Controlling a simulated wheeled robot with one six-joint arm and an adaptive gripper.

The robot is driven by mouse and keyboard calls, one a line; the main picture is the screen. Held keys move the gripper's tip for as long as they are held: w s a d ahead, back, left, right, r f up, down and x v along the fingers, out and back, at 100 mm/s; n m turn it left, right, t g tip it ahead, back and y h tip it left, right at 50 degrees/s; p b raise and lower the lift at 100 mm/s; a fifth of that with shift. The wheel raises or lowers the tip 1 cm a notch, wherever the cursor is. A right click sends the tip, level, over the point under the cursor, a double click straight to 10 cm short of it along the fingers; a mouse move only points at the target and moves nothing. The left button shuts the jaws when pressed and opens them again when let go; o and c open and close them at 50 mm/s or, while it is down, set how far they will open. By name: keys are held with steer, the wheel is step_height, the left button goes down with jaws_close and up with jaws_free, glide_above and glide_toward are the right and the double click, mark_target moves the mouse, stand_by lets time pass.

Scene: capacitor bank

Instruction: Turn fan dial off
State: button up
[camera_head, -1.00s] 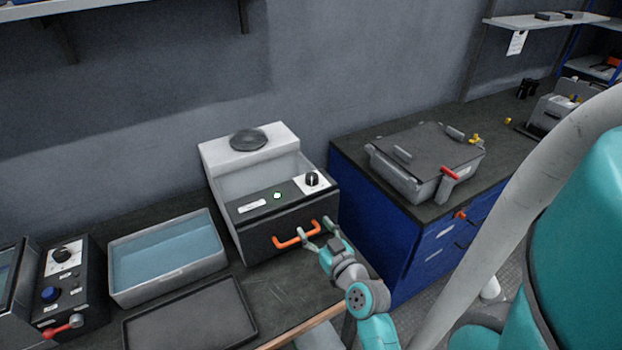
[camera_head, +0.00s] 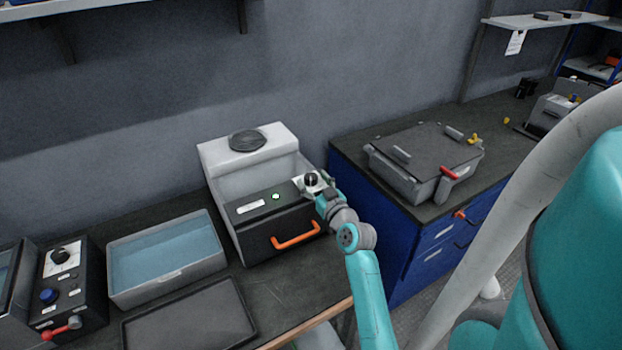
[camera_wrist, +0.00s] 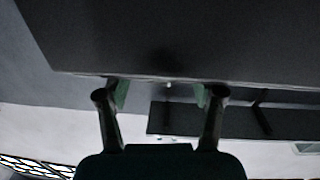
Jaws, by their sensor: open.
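The fan dial (camera_head: 310,180) is a black knob on a white plate, on the right of the sloped black panel of the white fan unit (camera_head: 227,160). A round dark vent (camera_head: 247,140) is on the unit's top, and a green light (camera_head: 276,197) glows on the panel. My gripper (camera_head: 317,190) is at the dial's plate and partly covers it; I cannot tell whether it touches the dial. In the wrist view my gripper (camera_wrist: 163,93) shows two parted fingers with nothing between them, close to a dark surface. The dial is not recognisable there.
An orange handle (camera_head: 296,236) sits on the unit's front. A basin of blue liquid (camera_head: 165,250) and a dark tray (camera_head: 190,320) are to its left. A control box (camera_head: 66,285) stands further left. A blue cabinet (camera_head: 375,220) with a grey case (camera_head: 425,160) is to the right.

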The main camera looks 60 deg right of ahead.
steer(key=shift+x, duration=0.95)
steer(key=c, duration=1.2)
steer(key=shift+o, duration=0.3)
steer(key=shift+d+f+n+y, duration=0.1)
steer(key=shift+n+y, duration=0.3)
steer(key=shift+s+t+y, duration=0.1)
steer(key=shift+t+y, duration=0.2)
steer(key=shift+y, duration=0.1)
steer(key=shift+n+t+y, duration=1.1)
steer(key=shift+n+y, duration=0.8)
steer(key=shift+y, duration=0.6)
